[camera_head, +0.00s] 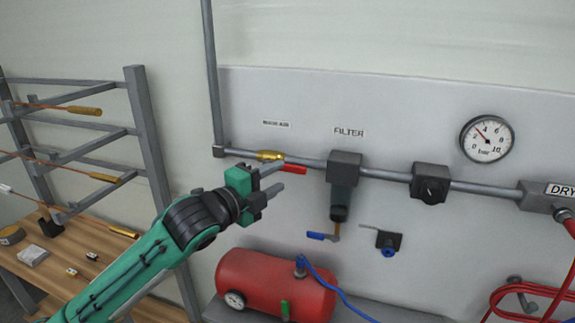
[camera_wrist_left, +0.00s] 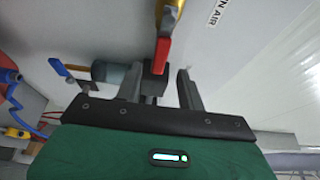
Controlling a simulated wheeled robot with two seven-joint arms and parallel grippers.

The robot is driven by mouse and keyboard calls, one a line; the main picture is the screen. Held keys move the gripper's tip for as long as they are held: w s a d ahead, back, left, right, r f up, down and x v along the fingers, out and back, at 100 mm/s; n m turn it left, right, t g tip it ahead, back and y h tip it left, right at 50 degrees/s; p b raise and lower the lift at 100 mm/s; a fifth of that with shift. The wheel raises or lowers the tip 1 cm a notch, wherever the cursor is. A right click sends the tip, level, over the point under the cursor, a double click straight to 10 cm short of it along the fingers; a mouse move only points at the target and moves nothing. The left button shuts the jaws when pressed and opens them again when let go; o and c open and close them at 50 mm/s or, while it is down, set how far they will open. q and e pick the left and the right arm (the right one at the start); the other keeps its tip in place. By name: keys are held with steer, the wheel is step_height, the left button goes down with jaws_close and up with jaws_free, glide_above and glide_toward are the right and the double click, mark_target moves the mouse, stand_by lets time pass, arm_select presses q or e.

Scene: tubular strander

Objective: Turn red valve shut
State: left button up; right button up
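The red valve handle (camera_head: 293,169) sits on a brass valve body (camera_head: 269,155) in the grey wall pipe. The handle points right, roughly along the pipe. My left gripper (camera_head: 283,176) is in front of the valve with its fingers spread; part of the handle is hidden near the upper finger. In the left wrist view the red handle (camera_wrist_left: 161,54) shows at the gap between the fingertips (camera_wrist_left: 160,71), and the gripper is open. I cannot tell whether a finger touches the handle. My right gripper is not in view.
A filter (camera_head: 343,167) hangs on the pipe right of the valve, with a blue-handled drain (camera_head: 322,237) below. A regulator (camera_head: 430,184) and a gauge (camera_head: 487,138) are farther right. A red tank (camera_head: 265,283) lies below. A grey rack (camera_head: 150,145) stands at left.

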mark_target(291, 170)
arm_select(q)
steer(key=shift+p+x, duration=0.6)
steer(key=shift+x, duration=1.75)
jaws_close()
